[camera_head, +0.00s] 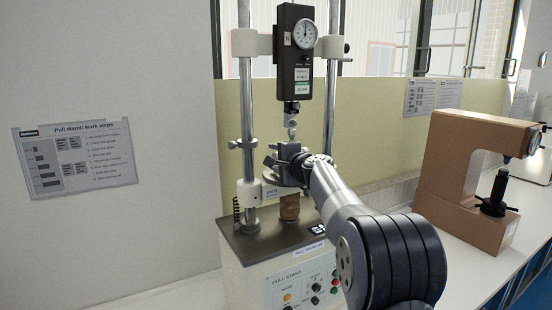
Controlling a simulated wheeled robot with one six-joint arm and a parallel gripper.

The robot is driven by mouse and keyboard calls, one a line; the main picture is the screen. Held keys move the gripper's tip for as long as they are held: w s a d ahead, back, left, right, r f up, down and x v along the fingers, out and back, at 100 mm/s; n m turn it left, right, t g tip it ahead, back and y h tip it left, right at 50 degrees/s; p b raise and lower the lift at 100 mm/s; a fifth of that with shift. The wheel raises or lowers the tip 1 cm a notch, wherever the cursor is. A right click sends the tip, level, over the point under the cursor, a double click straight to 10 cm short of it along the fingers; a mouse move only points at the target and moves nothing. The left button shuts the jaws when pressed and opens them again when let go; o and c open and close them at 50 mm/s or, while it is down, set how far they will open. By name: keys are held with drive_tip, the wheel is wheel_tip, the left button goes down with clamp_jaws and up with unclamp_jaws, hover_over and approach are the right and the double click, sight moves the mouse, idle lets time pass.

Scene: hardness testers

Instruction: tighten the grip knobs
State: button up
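The pull stand (280,262) stands left of centre, with two steel columns and a dial force gauge (303,52) between them. A small metal grip fitting (291,113) hangs under the gauge. My gripper (275,164) is just below this fitting, between the columns, reaching in from the lower right. It covers the middle of the stand, so the grip knobs there cannot be made out clearly. I cannot tell whether my fingers touch a knob or how far apart they are. A brown cylindrical part (289,207) shows below my gripper, above the base.
The stand's front panel (300,287) has several knobs and buttons. A brown hardness tester (462,150) with a black handle stands on the white bench at right. A work-steps sheet (78,157) hangs on the left wall. The left column is close to my gripper.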

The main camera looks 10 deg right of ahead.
drive_tip(key=c, duration=0.9)
drive_tip(key=shift+r+g+p, duration=0.2)
drive_tip(key=shift+g+p, duration=0.1)
drive_tip(key=shift+p, duration=0.6)
drive_tip(key=shift+g+h+p, duration=0.3)
drive_tip(key=shift+g+p, duration=0.4)
drive_tip(key=shift+p, duration=0.4)
drive_tip(key=shift+f+g+h, duration=0.15)
drive_tip(key=shift+g+h, duration=0.15)
drive_tip(key=shift+g, duration=0.4)
drive_tip(key=shift+f+g+h+p, duration=0.1)
drive_tip(key=shift+g+h+p, duration=0.35)
drive_tip(key=shift+g, duration=1.25)
drive_tip(key=shift+g+h, duration=0.25)
drive_tip(key=shift+g, duration=0.15)
drive_tip(key=o, duration=0.9)
drive_tip(key=shift+o, duration=0.2)
